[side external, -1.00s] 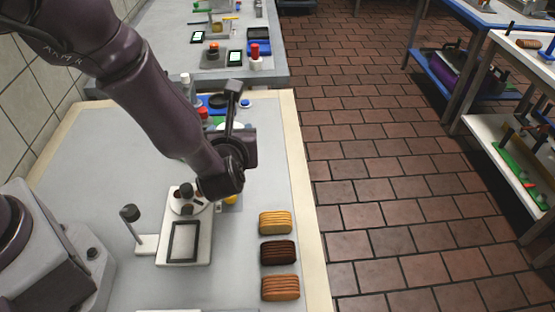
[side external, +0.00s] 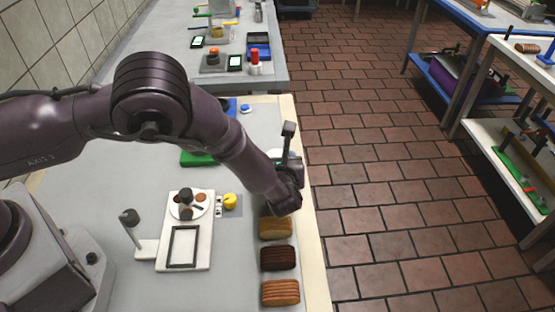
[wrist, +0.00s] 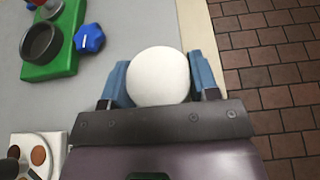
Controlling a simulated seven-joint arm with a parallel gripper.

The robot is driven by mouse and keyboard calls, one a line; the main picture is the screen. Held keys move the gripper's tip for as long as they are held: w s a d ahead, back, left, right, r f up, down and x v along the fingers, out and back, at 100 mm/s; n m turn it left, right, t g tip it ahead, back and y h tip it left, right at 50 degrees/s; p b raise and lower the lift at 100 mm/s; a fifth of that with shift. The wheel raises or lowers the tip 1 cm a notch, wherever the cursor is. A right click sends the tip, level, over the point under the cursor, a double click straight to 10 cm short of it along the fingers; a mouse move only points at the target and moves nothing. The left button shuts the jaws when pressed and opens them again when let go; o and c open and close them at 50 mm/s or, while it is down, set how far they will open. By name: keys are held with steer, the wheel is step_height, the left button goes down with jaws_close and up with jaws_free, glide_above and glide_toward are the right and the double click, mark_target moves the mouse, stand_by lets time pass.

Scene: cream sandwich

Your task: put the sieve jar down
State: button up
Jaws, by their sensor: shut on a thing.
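The sieve jar (wrist: 158,76) shows as a white round top in the wrist view, between the blue fingers of my gripper (side external: 288,172). The fingers are shut on its sides. In the side view my gripper is over the right edge strip of the table, just beyond the row of loaf-shaped pieces. There my wrist and gripper hide most of the jar. I cannot tell whether its base touches the table.
Three ridged loaf-shaped pieces, the nearest orange-brown (side external: 281,292), line the right edge. A white board (side external: 197,262) with a dark frame stands left of them. A green block (wrist: 52,66) with a dark ring and a blue knob (wrist: 90,38) lies left of the jar.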

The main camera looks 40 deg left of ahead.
steer(key=shift+f, duration=0.15)
steer(key=o, duration=0.9)
steer(key=shift+o, duration=0.2)
